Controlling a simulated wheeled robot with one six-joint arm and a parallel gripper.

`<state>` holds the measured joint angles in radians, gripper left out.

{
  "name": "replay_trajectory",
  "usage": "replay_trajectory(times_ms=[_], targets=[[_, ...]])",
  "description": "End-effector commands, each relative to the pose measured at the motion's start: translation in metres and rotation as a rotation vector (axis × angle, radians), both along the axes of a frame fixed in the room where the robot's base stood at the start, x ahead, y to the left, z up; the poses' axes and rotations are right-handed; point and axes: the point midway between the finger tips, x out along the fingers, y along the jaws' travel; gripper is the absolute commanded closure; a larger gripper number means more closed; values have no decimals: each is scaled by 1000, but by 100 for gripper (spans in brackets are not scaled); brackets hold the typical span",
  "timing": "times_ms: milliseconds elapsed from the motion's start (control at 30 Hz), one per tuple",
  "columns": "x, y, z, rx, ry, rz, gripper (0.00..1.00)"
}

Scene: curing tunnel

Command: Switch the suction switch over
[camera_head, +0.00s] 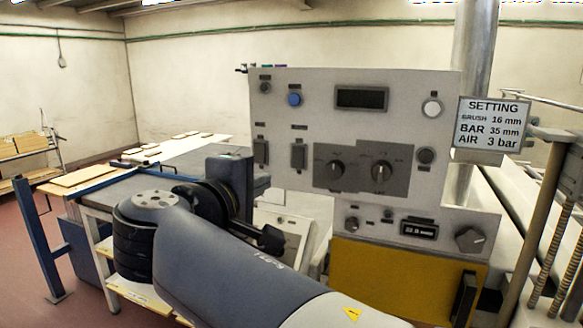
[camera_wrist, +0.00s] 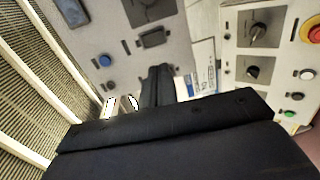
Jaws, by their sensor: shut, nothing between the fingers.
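The grey control panel (camera_head: 310,100) stands upright in the middle of the head view. It carries two upright switches, a left one (camera_head: 261,152) and a right one (camera_head: 299,155), and two dark rotary knobs, a left one (camera_head: 336,170) and a right one (camera_head: 381,171). The labels are too small to read, so I cannot tell which control is the suction switch. My gripper (camera_wrist: 158,75) shows in the wrist view with its dark fingers together and nothing between them. A panel face with a blue button (camera_wrist: 105,61) lies beyond the fingers.
A setting sign (camera_head: 492,124) hangs right of the panel, beside a metal pipe (camera_head: 475,45). A yellow cabinet (camera_head: 385,272) stands below. In the wrist view, another panel with a red button (camera_wrist: 314,29) is at right. A table with boards (camera_head: 84,177) stands at left.

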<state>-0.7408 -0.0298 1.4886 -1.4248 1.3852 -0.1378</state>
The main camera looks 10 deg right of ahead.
Motion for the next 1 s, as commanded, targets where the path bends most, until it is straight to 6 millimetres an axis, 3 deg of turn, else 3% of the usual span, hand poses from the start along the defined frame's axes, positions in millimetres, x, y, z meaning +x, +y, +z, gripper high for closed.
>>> replay_trajectory(times_ms=[167, 700, 1000], targets=[[15, -12, -1, -1, 1, -6, 100], [88, -66, -11, 0, 3, -5, 100], [109, -80, -16, 0, 1, -2, 100]])
